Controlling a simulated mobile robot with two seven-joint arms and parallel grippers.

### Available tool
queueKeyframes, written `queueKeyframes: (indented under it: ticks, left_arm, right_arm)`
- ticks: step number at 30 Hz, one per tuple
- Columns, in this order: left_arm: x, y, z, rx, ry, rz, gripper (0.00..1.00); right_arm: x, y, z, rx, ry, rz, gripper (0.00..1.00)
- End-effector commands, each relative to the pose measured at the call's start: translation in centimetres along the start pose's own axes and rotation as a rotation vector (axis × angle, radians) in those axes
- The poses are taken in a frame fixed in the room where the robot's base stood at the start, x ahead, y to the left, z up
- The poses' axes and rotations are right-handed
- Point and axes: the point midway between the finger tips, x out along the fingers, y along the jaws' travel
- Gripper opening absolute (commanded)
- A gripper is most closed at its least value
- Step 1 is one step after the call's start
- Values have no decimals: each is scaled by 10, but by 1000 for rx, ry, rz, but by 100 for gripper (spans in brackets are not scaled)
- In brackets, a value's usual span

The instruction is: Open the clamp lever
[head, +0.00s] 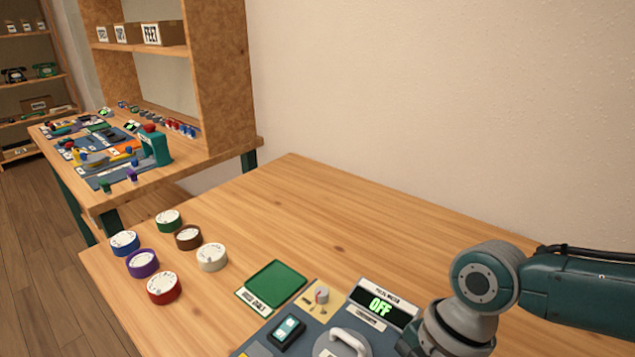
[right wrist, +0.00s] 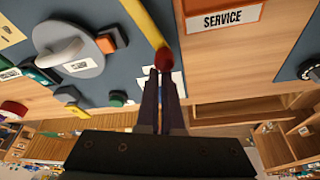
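The lever, a yellow bar (right wrist: 141,20) with a red ball knob (right wrist: 163,58), shows at the top middle of the right wrist view, over a blue-grey panel (right wrist: 98,17). My right gripper (right wrist: 163,82) has its dark fingers close together, with nothing visible between them. Its tips are right at the red knob; I cannot tell whether they touch it. In the head view my right arm enters from the right, and its gripper is below the frame edge. The lever is not visible there. My left gripper is in neither view.
A grey disc with a white handle (right wrist: 60,55) sits on the panel beside the lever. The table's back is clear.

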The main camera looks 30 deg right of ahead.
Motion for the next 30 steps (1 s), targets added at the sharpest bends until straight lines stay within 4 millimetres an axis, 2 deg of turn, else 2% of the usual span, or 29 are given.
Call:
queueKeyframes:
  ticks: [4,14,17,23,30]
  left_arm:
    - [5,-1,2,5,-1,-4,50]
    - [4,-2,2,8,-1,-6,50]
    - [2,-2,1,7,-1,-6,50]
    - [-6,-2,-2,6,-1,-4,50]
    - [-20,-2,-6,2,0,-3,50]
  right_arm:
    - [0,7,4,0,-7,5,0]
    - [-2,8,4,0,-7,5,0]
    - [-1,7,-1,0,-6,5,0]
    - [7,2,-25,6,-1,3,0]
    - [-49,1,-24,6,-6,5,0]
